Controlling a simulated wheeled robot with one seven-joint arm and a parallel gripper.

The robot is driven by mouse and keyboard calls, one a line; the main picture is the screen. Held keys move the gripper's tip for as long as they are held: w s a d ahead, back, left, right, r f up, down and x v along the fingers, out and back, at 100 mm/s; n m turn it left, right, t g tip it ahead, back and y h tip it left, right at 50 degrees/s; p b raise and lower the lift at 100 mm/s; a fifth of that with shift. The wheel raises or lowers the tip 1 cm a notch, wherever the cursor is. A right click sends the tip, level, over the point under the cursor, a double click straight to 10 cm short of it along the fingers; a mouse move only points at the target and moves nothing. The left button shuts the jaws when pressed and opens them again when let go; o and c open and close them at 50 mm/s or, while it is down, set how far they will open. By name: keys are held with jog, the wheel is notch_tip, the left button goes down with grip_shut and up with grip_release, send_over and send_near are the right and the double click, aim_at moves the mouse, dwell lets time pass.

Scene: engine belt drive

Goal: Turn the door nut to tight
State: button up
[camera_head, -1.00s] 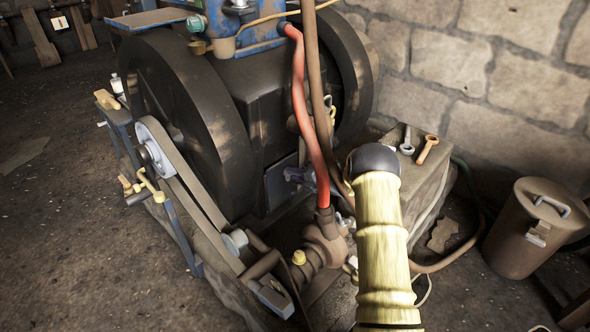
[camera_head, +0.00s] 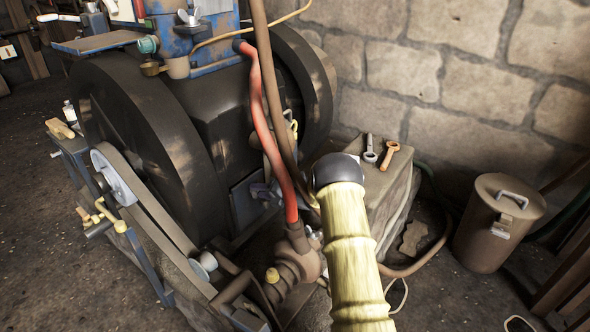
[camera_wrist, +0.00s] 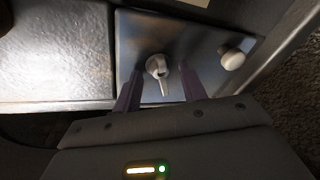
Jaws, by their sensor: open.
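In the wrist view, the door nut (camera_wrist: 157,66) is a pale metal nut with a narrow lever or wing pointing down toward my gripper. It sits on a blue-grey metal door plate (camera_wrist: 206,43). My gripper (camera_wrist: 159,80) is open, with one dark purple finger on each side of the nut. Gaps show between the fingers and the nut; I cannot tell how deep the tips reach. In the head view, a blue-grey plate (camera_head: 243,207) shows low on the engine behind the red hose; the nut cannot be made out there.
A round pale knob (camera_wrist: 232,60) sits right of the nut, near the plate's edge. In the head view, a red hose (camera_head: 265,130) hangs near the plate. A lidded can (camera_head: 497,230) stands at right.

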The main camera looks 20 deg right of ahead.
jog(key=n+b, duration=0.1)
jog(key=b, duration=0.1)
jog(key=n+h+b, duration=0.1)
jog(key=n+b, duration=0.1)
jog(key=b, duration=0.1)
jog(key=shift+s+a+f+t, duration=0.1)
jog(key=shift+f+t, duration=0.1)
jog(key=shift+t, duration=0.1)
jog(key=r+p+v, duration=0.1)
jog(key=p+v, duration=0.6)
jog(key=v, duration=1)
jog(key=s+a+r+m+g+h+p, duration=0.1)
jog(key=r+m+h+p, duration=0.3)
jog(key=r+m, duration=0.5)
jog(key=s+r+m+h+p, duration=0.4)
jog(key=r+m+p, duration=0.4)
jog(key=p, duration=0.1)
jog(key=shift+a+r+m+g+h, duration=0.3)
jog(key=shift+a+r+m+g, duration=0.1)
jog(key=shift+s, duration=0.1)
